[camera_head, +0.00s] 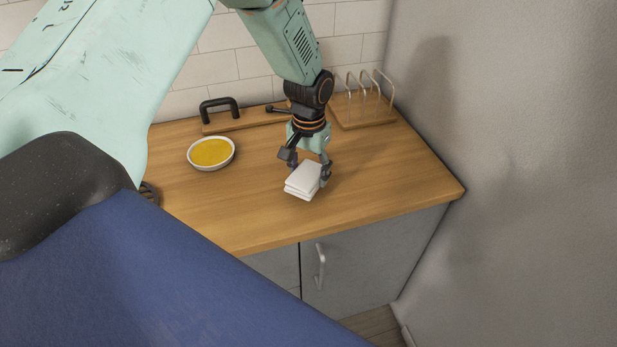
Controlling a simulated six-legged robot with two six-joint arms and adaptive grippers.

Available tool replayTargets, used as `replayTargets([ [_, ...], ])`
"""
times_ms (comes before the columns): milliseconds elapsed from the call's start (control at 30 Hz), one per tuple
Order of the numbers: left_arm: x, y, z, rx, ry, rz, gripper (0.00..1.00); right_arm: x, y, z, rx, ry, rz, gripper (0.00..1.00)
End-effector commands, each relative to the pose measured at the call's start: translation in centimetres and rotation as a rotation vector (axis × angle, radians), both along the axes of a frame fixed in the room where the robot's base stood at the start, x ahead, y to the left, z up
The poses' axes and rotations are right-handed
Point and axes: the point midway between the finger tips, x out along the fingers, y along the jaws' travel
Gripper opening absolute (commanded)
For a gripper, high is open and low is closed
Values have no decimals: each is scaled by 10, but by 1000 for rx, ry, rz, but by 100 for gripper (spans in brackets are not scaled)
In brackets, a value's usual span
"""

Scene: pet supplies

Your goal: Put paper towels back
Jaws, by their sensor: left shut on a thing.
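A small stack of folded white paper towels (303,182) is at the right part of the wooden counter (385,195). My left gripper (307,170) points down over the counter and is shut on the paper towels, with one finger at each side. I cannot tell whether the towels touch the counter or hang just above it. My right gripper is not in view.
A white bowl with yellow contents (211,152) stands to the left. A wire rack on a wooden base (365,115) stands at the back right corner. A board with a black handle (220,106) lies along the tiled wall. The counter's right front is clear.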

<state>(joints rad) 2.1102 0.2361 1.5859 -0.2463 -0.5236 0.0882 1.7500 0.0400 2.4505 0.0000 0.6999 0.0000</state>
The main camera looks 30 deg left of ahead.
Motion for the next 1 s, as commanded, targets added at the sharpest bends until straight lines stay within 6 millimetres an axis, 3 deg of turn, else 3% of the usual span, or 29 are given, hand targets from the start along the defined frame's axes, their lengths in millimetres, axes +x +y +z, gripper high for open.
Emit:
replayTargets([
  [200,1,1,-27,0,1,1,39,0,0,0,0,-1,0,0],
  [600,3,2,-32,0,1,1,39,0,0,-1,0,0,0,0],
  [633,3,2,-32,0,1,1,62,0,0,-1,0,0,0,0],
  [900,3,2,-32,0,1,1,84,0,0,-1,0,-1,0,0],
  [1000,3,2,-31,0,1,1,84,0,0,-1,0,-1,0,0],
])
